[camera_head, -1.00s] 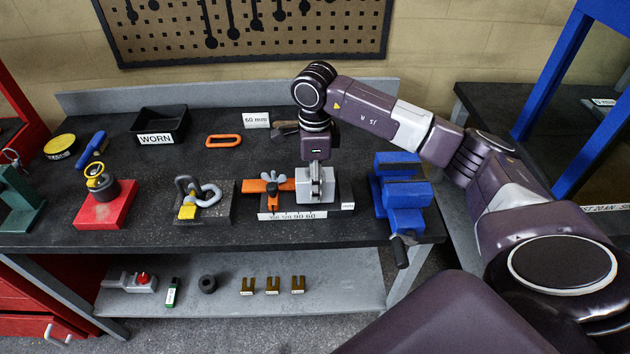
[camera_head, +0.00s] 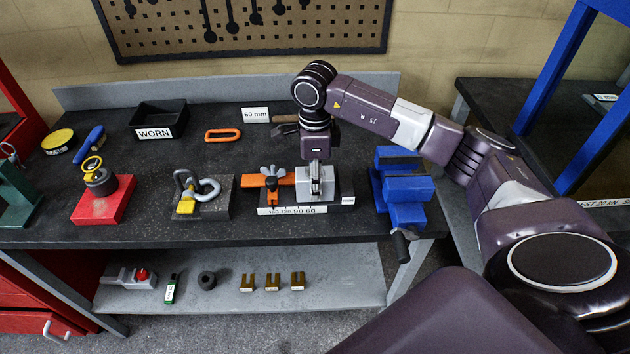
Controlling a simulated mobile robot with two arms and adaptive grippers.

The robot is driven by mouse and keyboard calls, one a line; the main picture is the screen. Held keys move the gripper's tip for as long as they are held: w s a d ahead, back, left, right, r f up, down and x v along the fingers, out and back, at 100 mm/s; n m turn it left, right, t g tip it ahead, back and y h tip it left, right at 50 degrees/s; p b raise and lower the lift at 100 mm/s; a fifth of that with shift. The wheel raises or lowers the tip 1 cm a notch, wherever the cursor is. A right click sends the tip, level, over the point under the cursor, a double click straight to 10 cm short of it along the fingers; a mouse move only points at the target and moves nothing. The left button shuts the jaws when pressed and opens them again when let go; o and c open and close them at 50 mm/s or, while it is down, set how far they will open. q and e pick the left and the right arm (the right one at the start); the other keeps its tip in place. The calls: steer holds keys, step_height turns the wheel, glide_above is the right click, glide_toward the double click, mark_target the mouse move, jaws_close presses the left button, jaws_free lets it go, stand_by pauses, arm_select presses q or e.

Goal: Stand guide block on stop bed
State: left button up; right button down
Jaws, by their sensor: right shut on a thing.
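The stop bed (camera_head: 345,188) is a dark plate on the bench, with a white number scale (camera_head: 292,211) along its front edge. An orange stop bar (camera_head: 252,182) with a grey wing nut lies across its left part. A light grey block (camera_head: 301,186), seemingly the guide block, is upright at the right part of the bed, just right of the orange bar. My right gripper (camera_head: 315,181) points down from above and is shut on this block. Its underside is hidden, so I cannot tell whether it rests on the bed. My left gripper is not in view.
A blue vise (camera_head: 403,190) stands close on the right. A shackle on a dark plate (camera_head: 213,213) and a red block (camera_head: 102,207) are to the left. A black WORN tray (camera_head: 175,113), an orange ring (camera_head: 222,134) and a 60 mm sign (camera_head: 255,115) are behind.

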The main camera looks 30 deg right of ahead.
steer(key=shift+w+f, duration=0.1)
steer(key=c, duration=1.2)
jaws_free()
step_height(320, 180, up, 12)
steer(key=shift+r, duration=0.1)
